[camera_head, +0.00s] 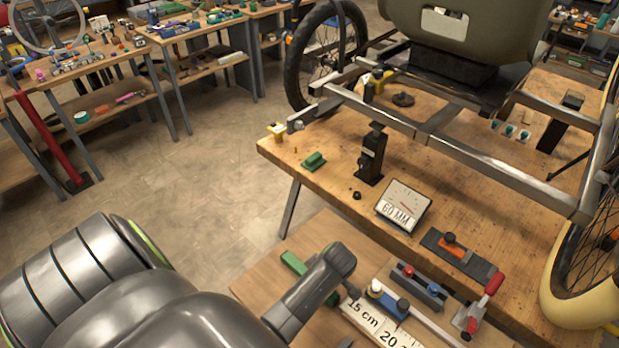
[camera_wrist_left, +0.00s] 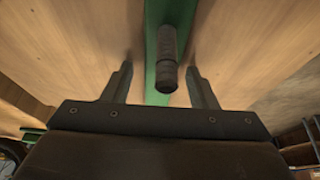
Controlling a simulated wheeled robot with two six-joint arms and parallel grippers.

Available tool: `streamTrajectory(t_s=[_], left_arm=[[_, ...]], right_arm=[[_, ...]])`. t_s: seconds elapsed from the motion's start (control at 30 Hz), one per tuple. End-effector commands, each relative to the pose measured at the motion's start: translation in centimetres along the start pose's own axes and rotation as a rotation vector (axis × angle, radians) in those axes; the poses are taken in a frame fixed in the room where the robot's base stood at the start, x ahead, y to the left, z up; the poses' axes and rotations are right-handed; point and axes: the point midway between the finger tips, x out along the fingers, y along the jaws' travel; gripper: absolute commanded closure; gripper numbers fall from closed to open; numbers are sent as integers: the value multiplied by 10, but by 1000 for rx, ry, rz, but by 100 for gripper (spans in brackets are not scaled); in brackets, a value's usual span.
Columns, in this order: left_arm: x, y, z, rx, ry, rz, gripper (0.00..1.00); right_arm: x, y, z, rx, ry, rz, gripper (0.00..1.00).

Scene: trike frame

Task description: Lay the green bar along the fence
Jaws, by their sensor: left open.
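The green bar (camera_head: 294,263) lies on the lower wooden bench, partly hidden behind my left arm in the head view. In the left wrist view the green bar (camera_wrist_left: 158,100) runs lengthwise between the fingers, with a dark, ribbed cylindrical knob standing over it. My left gripper (camera_wrist_left: 158,68) is open, one finger on each side of the bar with a gap to each. Its fingertips are hidden in the head view. A pale straight rail (camera_head: 428,324), possibly the fence, lies right of the bar beside the ruler. My right gripper is not in view.
A ruler strip (camera_head: 377,322) marked 15 cm and 20 lies near the rail. A red-handled clamp (camera_head: 478,305) and a block with red and blue knobs (camera_head: 420,285) stand to the right. The higher bench (camera_head: 310,195) carries a 60 MM sign (camera_head: 403,206).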

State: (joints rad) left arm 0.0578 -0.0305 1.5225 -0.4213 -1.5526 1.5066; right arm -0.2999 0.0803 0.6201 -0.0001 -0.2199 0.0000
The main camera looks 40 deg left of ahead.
Motion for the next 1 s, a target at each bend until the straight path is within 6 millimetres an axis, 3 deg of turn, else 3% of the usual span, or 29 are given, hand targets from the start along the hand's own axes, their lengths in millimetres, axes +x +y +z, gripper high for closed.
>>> streamTrajectory(t_s=[0.17, 0.57, 1.0], left_arm=[[-1, 0, 0, 0, 0, 0, 47], [-1, 0, 0, 0, 0, 0, 98], [-11, 1, -4, -2, 1, 3, 100]], right_arm=[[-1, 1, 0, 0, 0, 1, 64], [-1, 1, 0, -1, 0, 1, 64], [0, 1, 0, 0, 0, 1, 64]])
